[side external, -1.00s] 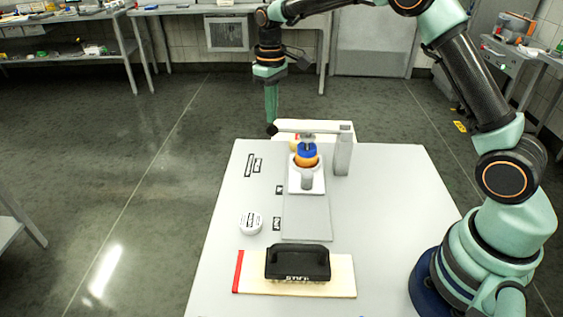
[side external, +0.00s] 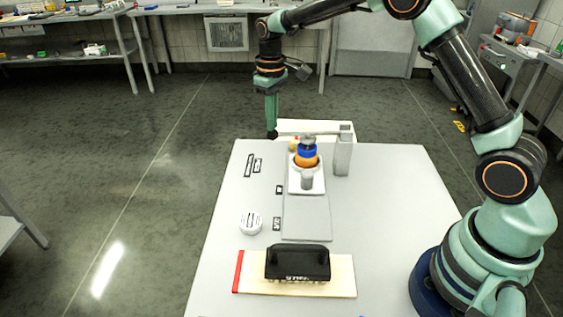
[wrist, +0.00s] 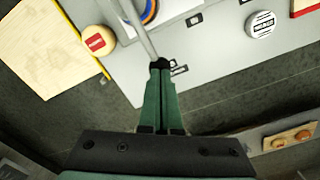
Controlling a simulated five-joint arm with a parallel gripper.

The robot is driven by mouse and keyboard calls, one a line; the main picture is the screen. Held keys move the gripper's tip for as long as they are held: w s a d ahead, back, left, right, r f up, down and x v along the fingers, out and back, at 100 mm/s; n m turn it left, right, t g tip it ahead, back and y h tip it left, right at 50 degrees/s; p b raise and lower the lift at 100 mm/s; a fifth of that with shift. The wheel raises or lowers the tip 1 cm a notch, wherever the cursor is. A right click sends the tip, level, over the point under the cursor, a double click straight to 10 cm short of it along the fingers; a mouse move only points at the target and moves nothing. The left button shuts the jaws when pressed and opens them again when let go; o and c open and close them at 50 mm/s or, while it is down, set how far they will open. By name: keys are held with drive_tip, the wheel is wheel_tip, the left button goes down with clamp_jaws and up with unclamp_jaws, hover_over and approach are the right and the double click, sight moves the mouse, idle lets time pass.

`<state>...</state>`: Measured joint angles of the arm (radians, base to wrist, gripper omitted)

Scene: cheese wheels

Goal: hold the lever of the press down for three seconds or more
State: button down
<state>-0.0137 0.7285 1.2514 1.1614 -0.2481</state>
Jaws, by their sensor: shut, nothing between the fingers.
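The press has a grey post (side external: 343,155) and a grey lever (side external: 323,134) reaching left from it. The lever's black end knob (side external: 272,134) is right at the tips of my gripper (side external: 271,127), which points down on it from above. They appear to touch. My gripper is shut and empty. In the wrist view its closed fingertips (wrist: 160,68) cover part of the knob, and the lever (wrist: 137,30) runs up from there. Beneath the press head is an orange-and-blue stack (side external: 307,155) on a white plate (side external: 318,187).
A pale board (side external: 330,126) and a small red-labelled wheel (wrist: 96,41) lie beyond the press. A white labelled wheel (side external: 251,222) is at the left of the table (side external: 390,215). A black brush-like block (side external: 297,262) stands on a wooden board (side external: 345,280) in front.

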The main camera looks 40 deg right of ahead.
drive_tip(key=shift+s+f, duration=0.1)
drive_tip(key=shift+f, duration=1.15)
idle(5.4)
wheel_tip(320, 180, up, 10)
drive_tip(key=shift+r, duration=0.15)
idle(1.8)
